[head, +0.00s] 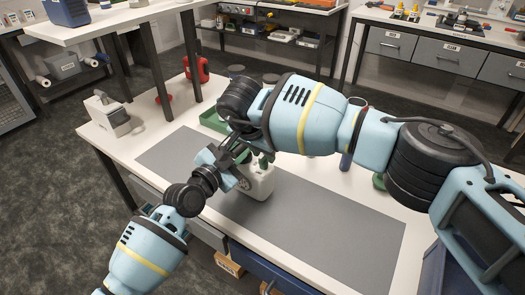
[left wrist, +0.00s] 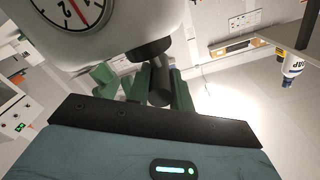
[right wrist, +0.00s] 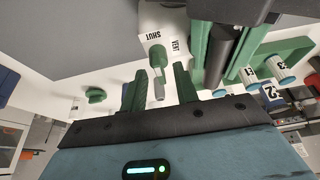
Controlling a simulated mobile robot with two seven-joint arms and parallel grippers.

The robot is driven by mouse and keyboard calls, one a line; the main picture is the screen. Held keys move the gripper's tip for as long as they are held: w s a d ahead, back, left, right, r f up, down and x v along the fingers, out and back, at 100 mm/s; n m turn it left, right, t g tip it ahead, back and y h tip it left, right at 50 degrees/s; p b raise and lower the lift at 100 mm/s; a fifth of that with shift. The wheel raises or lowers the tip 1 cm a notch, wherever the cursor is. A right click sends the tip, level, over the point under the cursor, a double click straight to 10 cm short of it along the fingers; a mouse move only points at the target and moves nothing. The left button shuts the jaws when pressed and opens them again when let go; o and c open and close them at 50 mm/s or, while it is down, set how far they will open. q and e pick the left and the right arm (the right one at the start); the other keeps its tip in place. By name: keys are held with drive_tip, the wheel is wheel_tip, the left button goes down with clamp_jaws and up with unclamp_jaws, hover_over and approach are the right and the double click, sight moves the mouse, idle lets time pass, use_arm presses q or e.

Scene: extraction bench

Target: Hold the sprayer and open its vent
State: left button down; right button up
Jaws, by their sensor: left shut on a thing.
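The sprayer (head: 258,184) is a white tank standing on the grey mat, partly hidden behind my grippers. In the left wrist view its white body with a round dial (left wrist: 80,12) fills the upper left. My left gripper (left wrist: 155,82) is shut on the sprayer at a dark, round part below that body.
A white device (head: 108,115) stands at the bench's left end, and a red can (head: 197,68) at the back. The grey mat's (head: 340,225) front right is clear.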

clamp_jaws()
idle(0.4)
drive_tip(key=m+g+h, duration=0.1)
drive_tip(key=m, duration=0.2)
drive_tip(key=shift+w+a+r+m, duration=0.1)
drive_tip(key=shift+m, duration=0.3)
drive_tip(key=shift+m+g+h, duration=0.4)
drive_tip(key=shift+m+g, duration=0.2)
drive_tip(key=shift+m, duration=1.3)
unclamp_jaws()
